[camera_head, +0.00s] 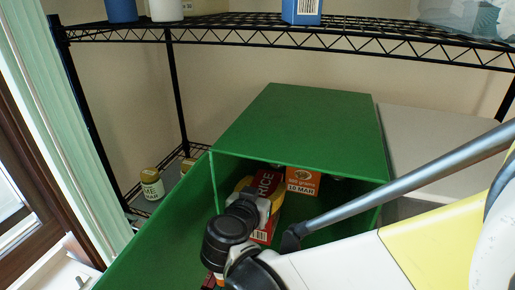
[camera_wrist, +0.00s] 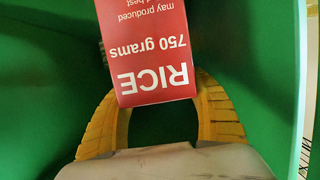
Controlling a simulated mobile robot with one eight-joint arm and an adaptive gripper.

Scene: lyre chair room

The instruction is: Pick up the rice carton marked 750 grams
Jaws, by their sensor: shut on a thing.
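The red rice carton (camera_wrist: 150,55) shows in the wrist view with "RICE" and "750 grams" printed upside down on its face. My gripper (camera_wrist: 158,95) has its two yellow fingers shut on the carton, one at each side. In the head view the same carton (camera_head: 267,184) is inside the green box, partly hidden by my gripper (camera_head: 262,200) and arm. Whether it touches the box floor cannot be told.
The green box (camera_head: 300,125) has a roof over its far part and an open front part. An orange carton (camera_head: 302,180) stands inside, right of the rice. A jar (camera_head: 151,183) sits on a low shelf at left. A black wire shelf (camera_head: 230,36) runs above.

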